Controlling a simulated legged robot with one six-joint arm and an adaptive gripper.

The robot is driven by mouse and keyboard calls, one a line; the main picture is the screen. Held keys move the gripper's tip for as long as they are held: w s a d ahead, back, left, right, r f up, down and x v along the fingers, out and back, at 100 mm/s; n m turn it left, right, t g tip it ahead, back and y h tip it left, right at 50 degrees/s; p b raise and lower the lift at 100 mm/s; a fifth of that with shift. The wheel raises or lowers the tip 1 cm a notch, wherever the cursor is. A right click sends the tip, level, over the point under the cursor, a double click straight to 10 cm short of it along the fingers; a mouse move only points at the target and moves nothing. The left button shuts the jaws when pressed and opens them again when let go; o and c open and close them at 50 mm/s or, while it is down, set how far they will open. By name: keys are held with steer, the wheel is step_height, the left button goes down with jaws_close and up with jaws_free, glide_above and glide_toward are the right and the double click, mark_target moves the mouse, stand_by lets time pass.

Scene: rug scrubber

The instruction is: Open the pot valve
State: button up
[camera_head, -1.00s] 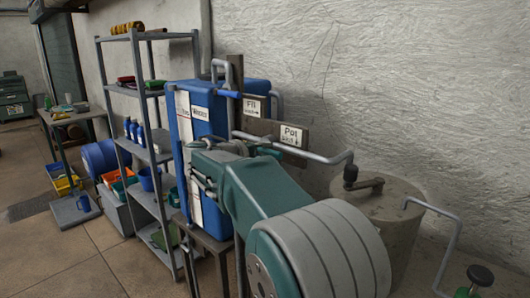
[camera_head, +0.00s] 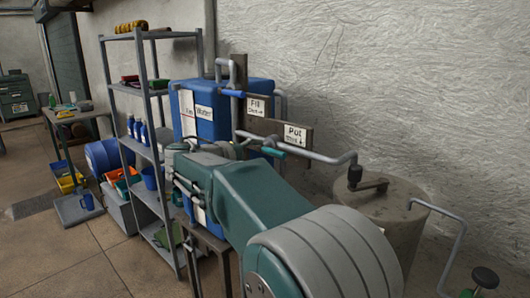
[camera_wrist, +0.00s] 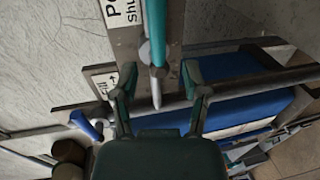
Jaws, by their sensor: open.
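The pot valve has a teal lever handle (camera_head: 273,153) on the pipe below the "Pot" sign (camera_head: 295,135). In the wrist view the teal handle (camera_wrist: 160,28) comes down from the top edge, and its grey pointed end lies between the finger lines. My gripper (camera_wrist: 159,68) is open, with one finger on each side of the handle line. The fingers look apart from the handle; the depth between them is unclear. In the head view my arm hides most of the gripper.
A blue fill valve handle (camera_head: 230,94) sits left of the "Fill" sign (camera_head: 255,106). A blue water tank (camera_head: 260,92) stands behind. A grey pipe (camera_head: 325,158) runs right to the round pot (camera_head: 405,215). A metal shelf (camera_head: 147,92) stands left.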

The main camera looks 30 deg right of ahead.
steer(key=v, duration=0.7)
steer(key=shift+a, duration=0.2)
steer(key=v, duration=0.9)
steer(key=s+d+f+g+y, duration=0.1)
steer(key=s+d+f+y, duration=0.25)
steer(key=s+f, duration=0.2)
steer(key=s+d+f+g+y, duration=0.1)
steer(key=s+d+f+y, duration=0.3)
steer(key=s, duration=0.3)
steer(key=s+a+f+m+t+y, duration=0.2)
steer(key=s+a+f+m+y, duration=0.2)
steer(key=s+f, duration=0.6)
steer(key=s+a+y, duration=0.2)
steer(key=y, duration=0.1)
steer(key=shift+f, duration=0.4)
